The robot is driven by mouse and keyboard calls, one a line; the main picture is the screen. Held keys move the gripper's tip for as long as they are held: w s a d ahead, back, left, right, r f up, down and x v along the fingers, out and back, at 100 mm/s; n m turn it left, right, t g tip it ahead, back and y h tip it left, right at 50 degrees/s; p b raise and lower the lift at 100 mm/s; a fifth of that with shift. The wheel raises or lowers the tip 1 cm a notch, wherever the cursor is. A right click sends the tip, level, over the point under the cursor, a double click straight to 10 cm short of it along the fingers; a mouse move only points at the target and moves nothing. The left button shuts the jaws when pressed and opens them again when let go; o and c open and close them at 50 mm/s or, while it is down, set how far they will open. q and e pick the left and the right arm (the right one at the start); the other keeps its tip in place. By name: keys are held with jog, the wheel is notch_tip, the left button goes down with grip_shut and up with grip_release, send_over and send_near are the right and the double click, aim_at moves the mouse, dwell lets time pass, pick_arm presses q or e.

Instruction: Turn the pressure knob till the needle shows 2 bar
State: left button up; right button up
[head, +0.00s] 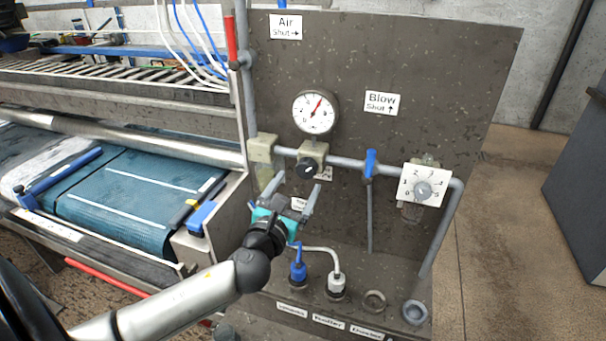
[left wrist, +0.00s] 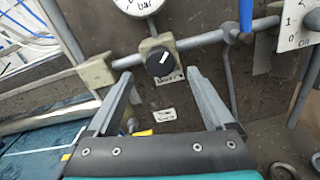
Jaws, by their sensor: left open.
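The pressure knob (head: 307,168) is a round black knob with a white mark, on a beige regulator block on the grey pipe. It also shows in the left wrist view (left wrist: 160,63), its white mark tilted to the upper right. The pressure gauge (head: 315,112) is a white dial above it. Its red needle points up and to the right; the figures are too small to read surely. My left gripper (head: 296,186) is open and empty, just in front of and below the knob, one finger toward each side, apart from it. My right gripper is out of view.
A blue valve lever (head: 370,163) and a white numbered dial (head: 423,186) sit right of the knob on the same pipe. A red lever (head: 231,40) stands upper left. Hose couplings (head: 336,284) are below. A blue-belted machine (head: 130,195) stands at the left.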

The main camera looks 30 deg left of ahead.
aim_at(304, 173)
pick_arm(q)
jog(key=shift+x, duration=2.3)
jog(key=c, duration=1.4)
jog(key=shift+o, duration=0.2)
